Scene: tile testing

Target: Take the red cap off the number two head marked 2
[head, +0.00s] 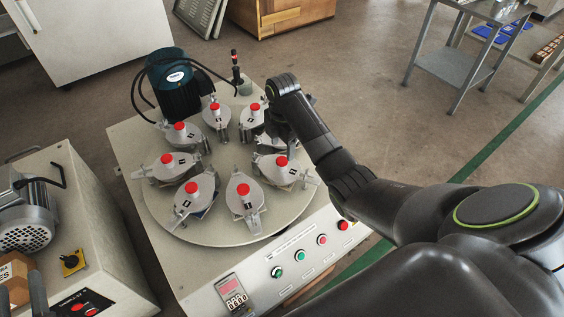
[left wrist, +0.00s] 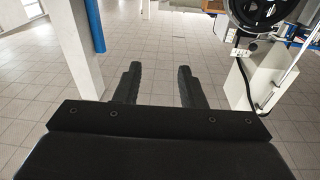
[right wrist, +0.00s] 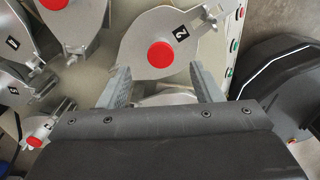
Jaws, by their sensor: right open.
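The head marked 2 (right wrist: 138,38) is a grey metal lobed body with a round red cap (right wrist: 161,55) on top; its label (right wrist: 180,33) shows in the right wrist view. My right gripper (right wrist: 160,80) is open and empty. The red cap appears beyond the fingertips, between their lines, and is apart from them. In the head view the right wrist hangs over the turntable's right side, and its fingers are mostly hidden. There the head below it seems to be this one, with its red cap (head: 281,160) on. My left gripper (left wrist: 160,85) is open and empty, away from the turntable.
Several similar red-capped heads stand around the turntable (head: 237,229). A dark motor (head: 172,84) with cables stands behind. A control panel with buttons (head: 299,256) is along the front. A machine with a grey motor (head: 27,215) is at left.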

